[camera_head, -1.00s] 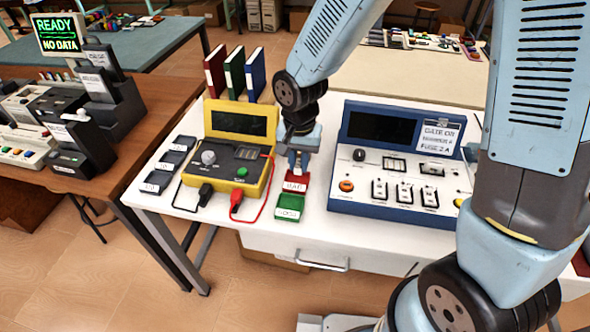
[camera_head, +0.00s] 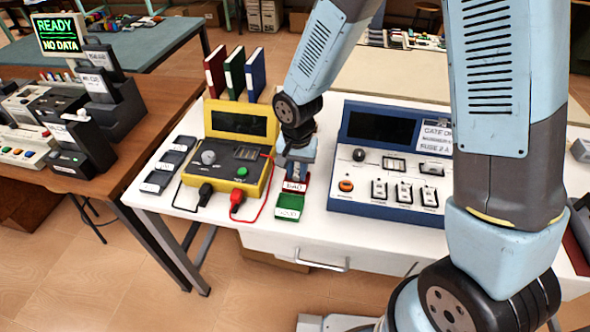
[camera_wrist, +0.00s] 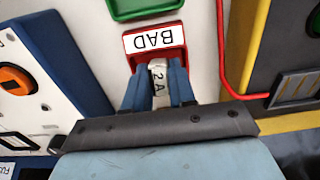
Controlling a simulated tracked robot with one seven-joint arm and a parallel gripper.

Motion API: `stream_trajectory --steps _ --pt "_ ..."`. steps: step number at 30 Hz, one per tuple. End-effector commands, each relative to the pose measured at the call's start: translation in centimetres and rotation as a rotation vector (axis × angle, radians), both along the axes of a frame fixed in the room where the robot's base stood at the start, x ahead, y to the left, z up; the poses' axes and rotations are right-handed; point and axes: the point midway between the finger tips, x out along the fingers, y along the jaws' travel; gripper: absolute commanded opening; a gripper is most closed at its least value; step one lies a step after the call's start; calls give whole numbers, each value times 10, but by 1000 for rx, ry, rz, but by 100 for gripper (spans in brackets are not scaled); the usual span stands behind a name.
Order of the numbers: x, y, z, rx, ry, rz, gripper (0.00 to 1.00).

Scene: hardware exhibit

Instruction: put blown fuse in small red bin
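The small red bin (camera_head: 305,182), labelled BAD, sits on the white table behind a green bin. It also shows in the wrist view (camera_wrist: 129,50), with its label at the front. My gripper (camera_head: 296,172) is low over the red bin and hides part of it. In the wrist view my gripper's blue fingers (camera_wrist: 158,80) are closed on a pale fuse (camera_wrist: 158,71) marked 2 A. The fuse is between the fingertips, at the bin's opening. I cannot tell whether it touches the bin floor.
The green bin (camera_head: 289,205) is directly in front of the red one. A yellow tester (camera_head: 262,185) with red and black leads stands close on the left. A blue-framed panel (camera_head: 335,196) stands on the right. Three dark labelled trays (camera_head: 169,161) lie further left.

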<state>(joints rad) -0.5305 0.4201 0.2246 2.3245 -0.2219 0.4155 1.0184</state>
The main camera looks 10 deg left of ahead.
Motion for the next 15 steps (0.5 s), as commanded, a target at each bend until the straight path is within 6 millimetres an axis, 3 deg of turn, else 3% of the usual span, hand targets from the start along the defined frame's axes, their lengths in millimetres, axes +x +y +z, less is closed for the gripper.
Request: stream_trajectory --steps 10,15 --pt "0 -1 -1 -2 2 -1 31" --pt "0 0 9 0 0 -2 31"
